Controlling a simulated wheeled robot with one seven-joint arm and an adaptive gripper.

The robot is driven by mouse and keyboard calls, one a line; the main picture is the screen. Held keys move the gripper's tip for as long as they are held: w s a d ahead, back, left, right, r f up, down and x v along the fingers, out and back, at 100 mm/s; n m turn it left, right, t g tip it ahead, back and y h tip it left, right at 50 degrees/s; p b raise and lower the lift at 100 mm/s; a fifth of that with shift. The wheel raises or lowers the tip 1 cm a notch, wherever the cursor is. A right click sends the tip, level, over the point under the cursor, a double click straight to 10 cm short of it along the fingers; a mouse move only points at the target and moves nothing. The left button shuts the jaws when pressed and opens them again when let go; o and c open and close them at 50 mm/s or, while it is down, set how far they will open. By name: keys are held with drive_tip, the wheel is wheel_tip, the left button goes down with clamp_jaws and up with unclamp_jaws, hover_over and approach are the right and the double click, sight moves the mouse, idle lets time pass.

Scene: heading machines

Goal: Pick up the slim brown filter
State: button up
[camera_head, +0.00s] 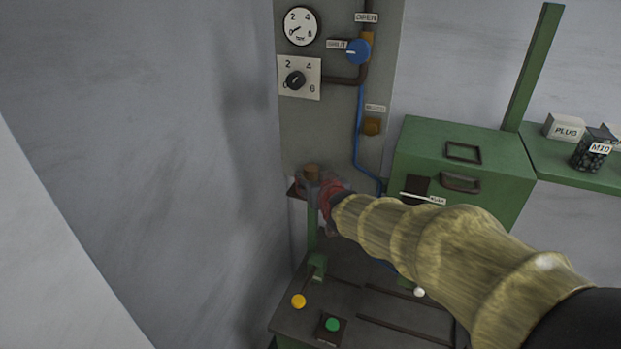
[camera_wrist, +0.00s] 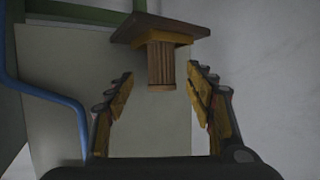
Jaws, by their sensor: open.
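The slim brown filter (camera_wrist: 161,66) is a ribbed brown cylinder with a yellowish collar at its base, set on a small dark brown ledge (camera_wrist: 150,27). The wrist view shows it upside down. In the head view the filter's top (camera_head: 311,172) shows above the ledge (camera_head: 295,188), partly covered by my gripper (camera_head: 331,192). In the wrist view my gripper (camera_wrist: 160,72) is open, with one yellow-padded finger on each side of the filter. Gaps show on both sides; I cannot tell how deep the filter sits between the fingers.
A grey panel (camera_head: 335,130) with dials, a blue knob (camera_head: 358,51) and a blue hose (camera_head: 358,130) stands behind. A green box (camera_head: 480,150) is to the right, with a green shelf (camera_head: 575,165) beyond. A machine bed (camera_head: 345,295) with buttons lies below. A wall is close on the left.

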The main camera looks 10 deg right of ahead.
sight(313, 177)
drive_tip(key=p+x, duration=0.1)
drive_tip(key=x, duration=0.4)
drive_tip(key=shift+w+p, duration=0.1)
drive_tip(key=shift+p, duration=0.2)
drive_tip(key=c, duration=0.3)
drive_tip(key=c, duration=1)
drive_tip(key=shift+o, duration=0.2)
